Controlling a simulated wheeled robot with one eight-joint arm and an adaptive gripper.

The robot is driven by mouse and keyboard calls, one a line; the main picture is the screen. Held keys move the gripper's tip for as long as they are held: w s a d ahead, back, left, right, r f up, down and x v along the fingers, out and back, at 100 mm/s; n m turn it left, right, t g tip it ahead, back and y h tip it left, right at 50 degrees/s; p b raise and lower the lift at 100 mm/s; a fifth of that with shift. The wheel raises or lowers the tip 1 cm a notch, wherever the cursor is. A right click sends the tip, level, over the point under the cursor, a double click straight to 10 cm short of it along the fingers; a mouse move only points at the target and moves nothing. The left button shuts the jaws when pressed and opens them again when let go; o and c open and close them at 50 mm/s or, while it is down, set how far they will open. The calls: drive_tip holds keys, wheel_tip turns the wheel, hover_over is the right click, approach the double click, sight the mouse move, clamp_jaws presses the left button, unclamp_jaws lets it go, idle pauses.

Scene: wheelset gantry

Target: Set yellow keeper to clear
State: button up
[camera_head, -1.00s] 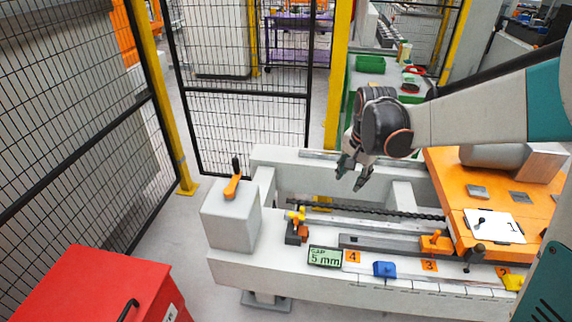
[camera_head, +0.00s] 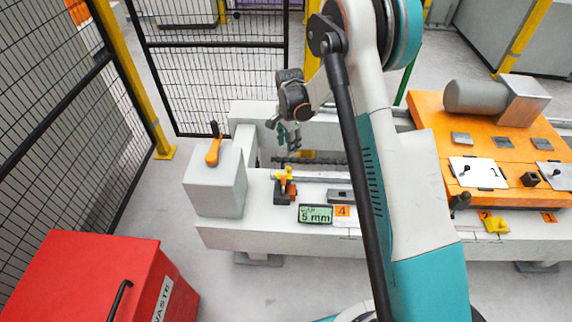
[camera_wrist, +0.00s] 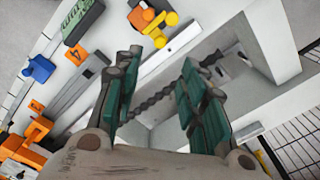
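The yellow keeper (camera_head: 284,174) sits on a dark block with an orange-brown part, at the left end of the grey gantry bed. In the wrist view the yellow keeper (camera_wrist: 156,25) shows near the top, with rounded knobs. My gripper (camera_head: 289,142) hangs just behind and above it in the head view, pointing down. In the wrist view my gripper (camera_wrist: 162,58) has its two fingers spread apart with nothing between them. The keeper lies beyond the fingertips, apart from them.
A green display (camera_head: 315,214) reading 5 mm stands right of the keeper, beside an orange 4 tag (camera_head: 343,211). A grey box with an orange lever (camera_head: 213,152) stands left. A threaded rod (camera_wrist: 155,100) runs along the bed. A red waste bin (camera_head: 85,275) is front left.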

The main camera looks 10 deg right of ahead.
sight(289, 167)
wheel_tip(289, 167, down, 12)
drive_tip(key=b, duration=0.4)
drive_tip(key=shift+f, duration=0.15)
clamp_jaws()
